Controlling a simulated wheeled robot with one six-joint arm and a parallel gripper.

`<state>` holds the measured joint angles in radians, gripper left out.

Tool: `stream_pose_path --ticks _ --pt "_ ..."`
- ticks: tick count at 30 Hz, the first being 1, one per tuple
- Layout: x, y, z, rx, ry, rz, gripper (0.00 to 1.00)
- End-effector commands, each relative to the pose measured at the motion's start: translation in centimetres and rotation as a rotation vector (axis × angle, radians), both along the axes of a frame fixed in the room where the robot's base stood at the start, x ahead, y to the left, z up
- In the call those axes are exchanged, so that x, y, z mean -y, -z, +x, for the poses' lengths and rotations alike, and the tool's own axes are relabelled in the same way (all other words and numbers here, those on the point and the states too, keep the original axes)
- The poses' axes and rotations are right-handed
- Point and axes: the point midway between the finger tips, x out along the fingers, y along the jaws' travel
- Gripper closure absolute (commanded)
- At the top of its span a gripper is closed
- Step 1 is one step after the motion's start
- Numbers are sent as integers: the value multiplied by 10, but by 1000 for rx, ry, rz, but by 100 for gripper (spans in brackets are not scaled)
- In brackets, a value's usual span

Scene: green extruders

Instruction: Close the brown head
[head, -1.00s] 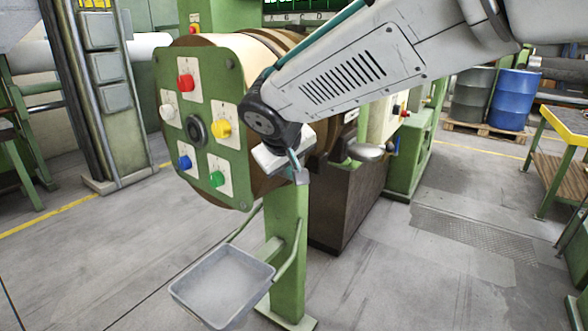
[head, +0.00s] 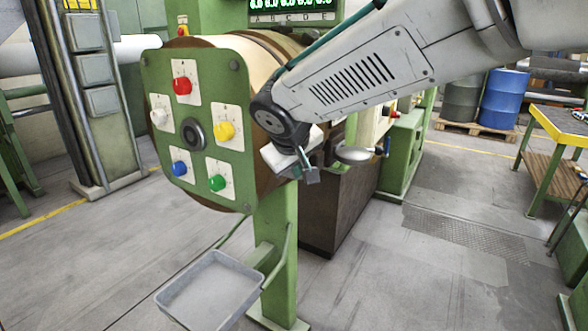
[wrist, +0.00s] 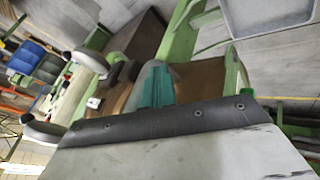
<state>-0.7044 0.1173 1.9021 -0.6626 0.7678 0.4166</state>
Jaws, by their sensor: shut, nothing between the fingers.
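The brown head (head: 263,172) is a large round drum end behind a green control panel (head: 238,140) with coloured knobs. My arm covers much of its right side, and I cannot tell how far open it is. My gripper (head: 309,173) is shut and empty, in front of the drum's lower right side. In the wrist view the teal gripper fingers (wrist: 155,85) are together, over a brown surface (wrist: 205,80) that looks like part of the machine. Whether they touch it is unclear.
A grey tray (head: 208,292) stands out low in front, beside a green post (head: 275,235). A rounded metal handle (head: 354,154) is just right of my gripper. A dark box-like base (head: 340,210) stands below.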

Motion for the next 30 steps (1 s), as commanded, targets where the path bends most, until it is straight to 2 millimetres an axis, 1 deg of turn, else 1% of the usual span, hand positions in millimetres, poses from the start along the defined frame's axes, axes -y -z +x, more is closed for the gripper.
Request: stream_pose_path --ticks 4,6,12,16,21,23,26,27,29,30 --pt "-18 -2 -18 -2 -4 5 100" --pt "-18 -20 -29 2 -3 9 100" --pt "-21 -55 -58 -1 -9 9 100" --pt "-20 -71 -70 -3 -7 9 100" --pt "-18 -80 -77 -6 -13 0 100" --pt "-16 -77 -81 -27 -26 -21 100" --pt "-4 -53 -99 -108 -39 -63 100" --pt "8 -45 -110 -147 -37 -75 100" --pt "35 -35 -123 -207 -14 -83 100" --pt "56 -29 -133 -247 6 -83 100"
